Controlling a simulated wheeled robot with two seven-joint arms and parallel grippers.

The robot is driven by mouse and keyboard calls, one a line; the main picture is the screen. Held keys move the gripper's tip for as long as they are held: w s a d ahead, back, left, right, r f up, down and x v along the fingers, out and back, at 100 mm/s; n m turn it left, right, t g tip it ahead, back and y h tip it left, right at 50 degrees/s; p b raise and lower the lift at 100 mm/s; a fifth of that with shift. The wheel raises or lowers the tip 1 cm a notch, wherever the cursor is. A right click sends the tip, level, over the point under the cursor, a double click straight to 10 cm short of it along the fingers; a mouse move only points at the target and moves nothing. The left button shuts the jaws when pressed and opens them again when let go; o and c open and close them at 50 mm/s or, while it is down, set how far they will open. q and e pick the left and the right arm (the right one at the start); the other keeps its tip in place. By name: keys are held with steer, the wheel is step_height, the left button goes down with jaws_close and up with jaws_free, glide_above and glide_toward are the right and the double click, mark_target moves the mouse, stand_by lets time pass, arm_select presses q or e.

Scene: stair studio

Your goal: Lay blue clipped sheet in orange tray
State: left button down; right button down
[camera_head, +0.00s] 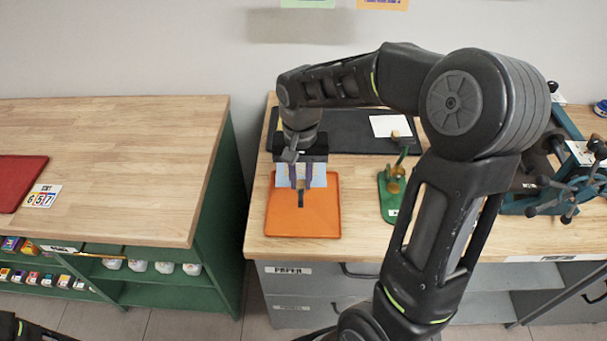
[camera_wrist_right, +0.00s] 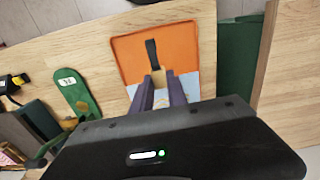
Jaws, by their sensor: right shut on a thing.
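The orange tray (camera_head: 290,222) lies on the right-hand wooden bench, near its left end; it also shows in the right wrist view (camera_wrist_right: 130,52). The light blue sheet (camera_head: 318,177) is over the tray's back half, partly hidden by my right gripper (camera_head: 301,187). A dark clip strip (camera_wrist_right: 152,53) stretches out from the fingers over the orange surface. My right gripper (camera_wrist_right: 161,78) points down and is shut on the clipped sheet. I cannot tell whether the sheet touches the tray. My left gripper is out of view.
A green stand (camera_head: 391,196) is right of the tray. Behind lies a dark mat (camera_head: 350,143) with a white card (camera_head: 390,126). A blue machine (camera_head: 565,190) stands at the far right. A gap separates the left bench (camera_head: 110,150) from this one.

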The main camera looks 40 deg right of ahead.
mark_target(303, 214)
steer(key=shift+s+d+r, duration=0.1)
steer(key=shift+s+d, duration=0.1)
steer(key=shift+s, duration=0.15)
steer(key=shift+w, duration=0.1)
steer(key=shift+f, duration=0.2)
steer(key=shift+f+b, duration=3.5)
steer(key=shift+f, duration=1.15)
steer(key=shift+f+b, duration=0.15)
steer(key=shift+b, duration=0.15)
steer(key=c, duration=1.2)
jaws_free()
steer(key=shift+c, duration=0.2)
